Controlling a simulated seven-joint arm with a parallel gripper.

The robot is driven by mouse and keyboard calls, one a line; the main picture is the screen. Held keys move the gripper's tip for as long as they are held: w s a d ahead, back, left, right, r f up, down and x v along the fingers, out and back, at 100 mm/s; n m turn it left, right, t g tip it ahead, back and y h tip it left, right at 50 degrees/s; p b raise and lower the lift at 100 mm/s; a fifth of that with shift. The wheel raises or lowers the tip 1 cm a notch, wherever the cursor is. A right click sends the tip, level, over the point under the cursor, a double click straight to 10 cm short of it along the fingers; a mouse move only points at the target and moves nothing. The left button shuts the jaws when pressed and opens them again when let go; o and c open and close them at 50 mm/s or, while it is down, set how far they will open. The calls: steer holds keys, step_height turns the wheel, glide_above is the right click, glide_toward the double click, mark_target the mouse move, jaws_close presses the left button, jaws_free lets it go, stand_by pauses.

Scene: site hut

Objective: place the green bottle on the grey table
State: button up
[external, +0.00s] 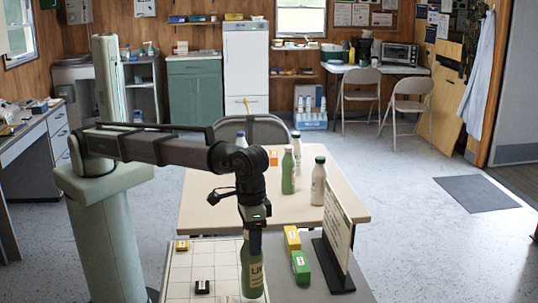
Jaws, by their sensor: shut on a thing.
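A green bottle (252,272) with pale lettering hangs upright below my gripper (254,232), near the front of the view. My gripper points down and is shut on the bottle's upper part, hiding its neck and cap. The bottle is in front of the right part of a white gridded board; I cannot tell whether its base touches anything. The grey table (300,292) shows at the bottom, to the right of the board.
The gridded board (180,278) carries small blocks. A yellow block (292,238) and a green block (300,267) lie right of the held bottle. An upright panel (338,228) stands farther right. White bottles (318,183) and an orange block (273,157) are on the beige table.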

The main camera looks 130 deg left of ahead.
steer(key=shift+f, duration=1.8)
steer(key=o, duration=1.4)
step_height(320, 180, up, 12)
steer(key=shift+r, duration=0.1)
